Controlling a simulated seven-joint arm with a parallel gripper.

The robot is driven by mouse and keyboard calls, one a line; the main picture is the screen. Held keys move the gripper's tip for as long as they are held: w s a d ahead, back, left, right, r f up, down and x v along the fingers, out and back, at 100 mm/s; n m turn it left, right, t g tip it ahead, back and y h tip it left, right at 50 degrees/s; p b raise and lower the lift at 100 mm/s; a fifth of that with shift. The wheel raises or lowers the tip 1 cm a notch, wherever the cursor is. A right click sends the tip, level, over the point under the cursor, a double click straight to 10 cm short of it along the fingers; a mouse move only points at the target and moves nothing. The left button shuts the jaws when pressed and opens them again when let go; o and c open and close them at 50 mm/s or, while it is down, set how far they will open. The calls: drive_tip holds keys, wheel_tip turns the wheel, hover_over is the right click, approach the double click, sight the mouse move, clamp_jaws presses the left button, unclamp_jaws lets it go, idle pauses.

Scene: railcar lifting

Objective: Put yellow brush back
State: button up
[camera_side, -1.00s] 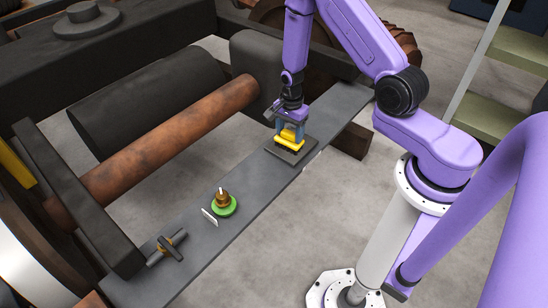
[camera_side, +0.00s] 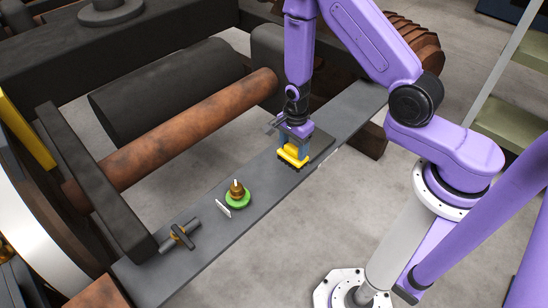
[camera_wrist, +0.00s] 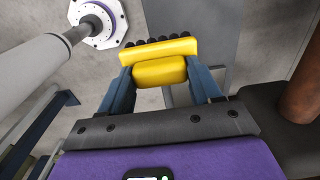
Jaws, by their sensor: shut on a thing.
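My gripper (camera_side: 295,148) points down and is shut on the yellow brush (camera_side: 293,158). The brush's yellow body shows below the fingers, with dark bristles under it. In the wrist view the brush (camera_wrist: 160,62) sits between the two blue fingers, with a row of black bristles along its far edge. A dark flat pad (camera_side: 322,146) lies on the long grey plank (camera_side: 262,180), just behind and right of the brush. The brush appears low over the plank beside the pad; I cannot tell whether it touches.
On the plank to the left stand a brass piece on a green disc (camera_side: 238,199), a small white upright plate (camera_side: 222,208) and a dark cross-shaped tool (camera_side: 179,234). A rusty shaft (camera_side: 180,138) runs behind the plank. Bare floor lies in front.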

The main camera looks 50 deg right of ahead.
drive_tip(key=w+f, duration=0.7)
drive_tip(key=shift+w+a+f, duration=0.1)
drive_tip(key=shift+w+a, duration=0.05)
drive_tip(key=shift+w, duration=0.1)
drive_tip(key=shift+f, duration=1.45)
drive_tip(key=shift+f, duration=0.1)
drive_tip(key=o, duration=1.2)
